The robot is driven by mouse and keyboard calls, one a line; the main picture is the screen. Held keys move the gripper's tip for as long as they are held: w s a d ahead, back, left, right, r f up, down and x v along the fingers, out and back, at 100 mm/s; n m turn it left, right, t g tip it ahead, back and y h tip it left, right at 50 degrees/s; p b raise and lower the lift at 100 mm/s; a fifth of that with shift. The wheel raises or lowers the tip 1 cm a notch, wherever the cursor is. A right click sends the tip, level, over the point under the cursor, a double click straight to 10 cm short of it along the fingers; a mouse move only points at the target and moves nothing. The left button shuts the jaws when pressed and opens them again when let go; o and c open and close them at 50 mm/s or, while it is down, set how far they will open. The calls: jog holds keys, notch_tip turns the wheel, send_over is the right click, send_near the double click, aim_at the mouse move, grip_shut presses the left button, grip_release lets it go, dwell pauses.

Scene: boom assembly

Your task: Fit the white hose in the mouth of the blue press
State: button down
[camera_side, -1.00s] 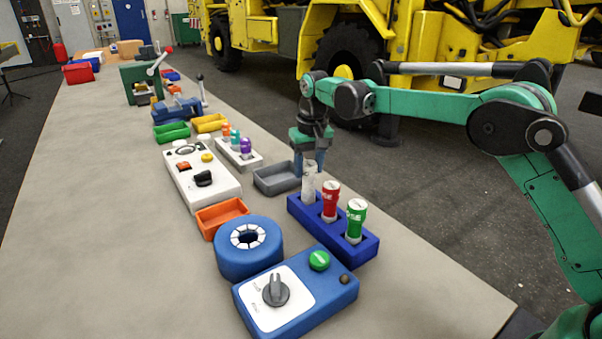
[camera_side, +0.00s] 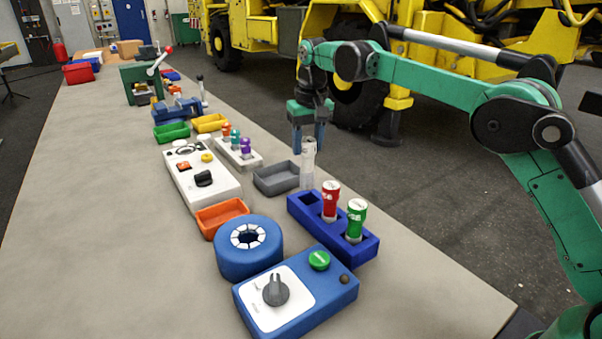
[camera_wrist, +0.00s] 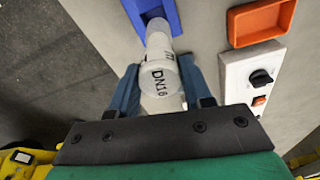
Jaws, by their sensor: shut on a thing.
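The white hose (camera_side: 308,163) hangs roughly upright from my gripper (camera_side: 308,138), whose blue fingers are shut on its upper end. In the wrist view my gripper (camera_wrist: 160,85) has a finger on each side of the hose (camera_wrist: 159,78), which bears the mark DN16. The hose is above and behind the blue rack (camera_side: 362,250), clear of its empty left slot. The blue press (camera_side: 232,262) is a round blue body at the front middle, with a ring of pale segments around a dark open mouth. The hose is apart from the press.
The red hose (camera_side: 330,200) and green hose (camera_side: 356,219) stand in the rack. A blue control box (camera_side: 312,300) with a knob and green button is in front. An orange tray (camera_side: 222,215), a grey tray (camera_side: 276,180) and a white panel (camera_side: 208,182) stand behind. The bench's left side is clear.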

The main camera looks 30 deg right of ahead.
jog(key=s+a+r+n, duration=0.2)
jog(key=a+n, duration=0.1)
jog(key=a, duration=0.5)
jog(key=s+a+r+n, duration=0.3)
jog(key=a, duration=0.5)
jog(key=shift+y, duration=0.3)
jog(key=shift+f, duration=2.35)
jog(key=shift+f, duration=1.05)
jog(key=shift+f, duration=2.05)
jog(key=shift+c, duration=1.4)
grip_release()
notch_tip(320, 180, up, 7)
